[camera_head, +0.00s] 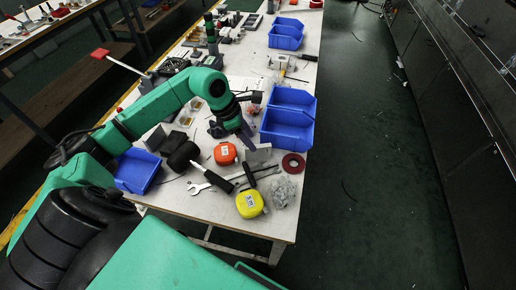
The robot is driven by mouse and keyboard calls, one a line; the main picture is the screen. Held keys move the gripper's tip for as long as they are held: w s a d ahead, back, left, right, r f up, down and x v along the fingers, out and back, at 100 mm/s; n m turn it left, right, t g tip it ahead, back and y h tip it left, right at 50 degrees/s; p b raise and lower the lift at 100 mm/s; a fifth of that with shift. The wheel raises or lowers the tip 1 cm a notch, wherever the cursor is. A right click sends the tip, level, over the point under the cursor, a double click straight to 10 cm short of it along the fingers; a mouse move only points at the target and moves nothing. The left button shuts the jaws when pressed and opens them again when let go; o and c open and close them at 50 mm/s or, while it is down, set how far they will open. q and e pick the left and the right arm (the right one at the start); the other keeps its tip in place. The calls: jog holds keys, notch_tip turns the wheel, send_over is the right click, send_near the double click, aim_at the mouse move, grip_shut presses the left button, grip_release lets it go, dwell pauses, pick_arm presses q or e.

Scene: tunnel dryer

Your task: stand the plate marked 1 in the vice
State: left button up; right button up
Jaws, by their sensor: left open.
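My left arm reaches in from the left over the bench. Its gripper (250,121) is open above the bench, left of the large blue bin, with nothing seen between its fingers. A small grey metal plate or bracket (259,155) stands on the bench just below the gripper in the picture, apart from it. No number can be read on it, so I cannot tell if it is the plate marked 1. I cannot make out the vice for certain; my arm hides part of the bench. My right gripper is not in view.
An orange tape measure (225,153), a yellow tape measure (250,204), a wrench (199,187), a red tape ring (293,163) and a clear bag (284,192) crowd the near bench. Blue bins (289,134) line the right edge. Another blue bin (137,172) is at left.

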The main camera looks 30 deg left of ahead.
aim_at(258, 152)
pick_arm(q)
jog(key=p+x, duration=0.1)
jog(key=x, duration=0.4)
jog(key=shift+w+f+p, duration=0.15)
jog(key=shift+w+p, duration=0.05)
jog(key=shift+p, duration=0.2)
jog(key=shift+w+f, duration=0.1)
jog(key=shift+f, duration=0.15)
jog(key=shift+a, duration=0.1)
grip_shut()
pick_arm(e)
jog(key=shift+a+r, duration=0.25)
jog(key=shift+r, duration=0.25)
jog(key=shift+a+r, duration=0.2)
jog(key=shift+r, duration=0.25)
pick_arm(q)
jog(key=shift+r, duration=0.1)
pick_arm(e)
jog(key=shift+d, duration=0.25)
